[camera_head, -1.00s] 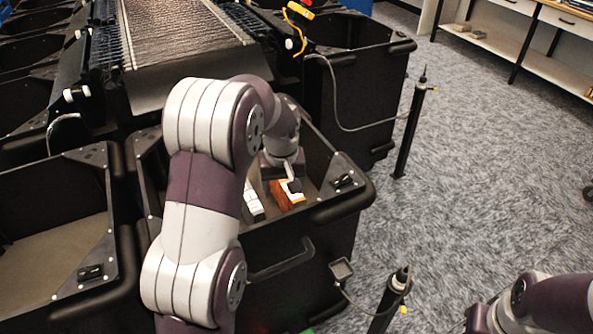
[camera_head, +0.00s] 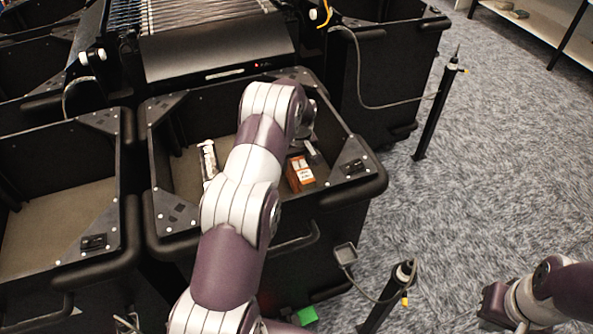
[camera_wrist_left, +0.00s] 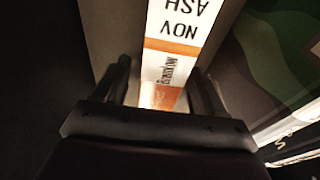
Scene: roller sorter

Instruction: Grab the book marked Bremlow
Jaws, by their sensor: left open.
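A book spine (camera_wrist_left: 172,60) with a white label and orange bands is in the left wrist view, its lettering upside down. Large letters read ASH and NOV; the small line below is too unclear to read surely. My left gripper's open fingers (camera_wrist_left: 162,92) stand either side of the lower end of this spine, with nothing clamped. In the head view an orange-brown book (camera_head: 300,174) with a white label stands in the middle black bin (camera_head: 160,215). My left gripper (camera_head: 311,150) is just behind it, partly hidden by my arm. My right gripper (camera_head: 494,306) is at lower right, its jaws unclear.
A white item (camera_head: 208,160) lies farther left in the same bin. Another black bin (camera_head: 112,185) stands left. A roller conveyor (camera_head: 205,20) ends behind. A green patterned surface (camera_wrist_left: 285,55) is beside the spine.

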